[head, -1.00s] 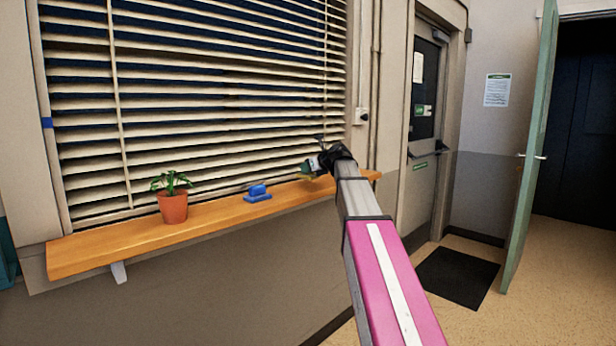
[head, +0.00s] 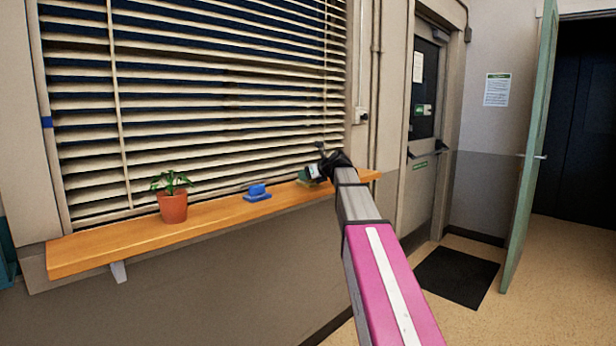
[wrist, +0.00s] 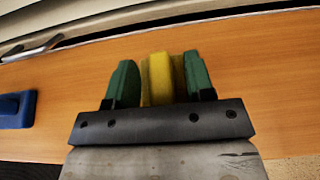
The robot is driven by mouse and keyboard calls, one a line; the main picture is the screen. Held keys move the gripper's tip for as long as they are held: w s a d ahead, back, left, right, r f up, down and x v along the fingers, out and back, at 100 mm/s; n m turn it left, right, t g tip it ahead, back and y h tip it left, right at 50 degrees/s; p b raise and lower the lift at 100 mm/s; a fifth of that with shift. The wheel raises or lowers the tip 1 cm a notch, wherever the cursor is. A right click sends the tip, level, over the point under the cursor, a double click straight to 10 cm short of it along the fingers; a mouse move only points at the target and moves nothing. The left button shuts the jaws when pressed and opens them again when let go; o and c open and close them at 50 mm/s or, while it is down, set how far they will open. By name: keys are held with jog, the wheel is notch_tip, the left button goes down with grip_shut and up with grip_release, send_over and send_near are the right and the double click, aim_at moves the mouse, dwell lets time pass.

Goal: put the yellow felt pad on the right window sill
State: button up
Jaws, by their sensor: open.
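The yellow felt pad (wrist: 158,78) shows in the wrist view over the wooden window sill (wrist: 255,75), between the two green fingers. My gripper (wrist: 160,80) is open, with one finger on each side of the pad. In the head view my gripper (head: 308,178) is low at the right part of the sill (head: 110,248). The pad cannot be made out there. Whether its underside rests fully on the wood is hard to tell.
A blue object (head: 257,193) sits on the sill left of my gripper; it also shows at the left edge of the wrist view (wrist: 16,109). A potted plant (head: 173,206) stands further left. Blinds (head: 200,100) hang behind the sill.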

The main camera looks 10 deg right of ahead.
jog(key=v, duration=1.2)
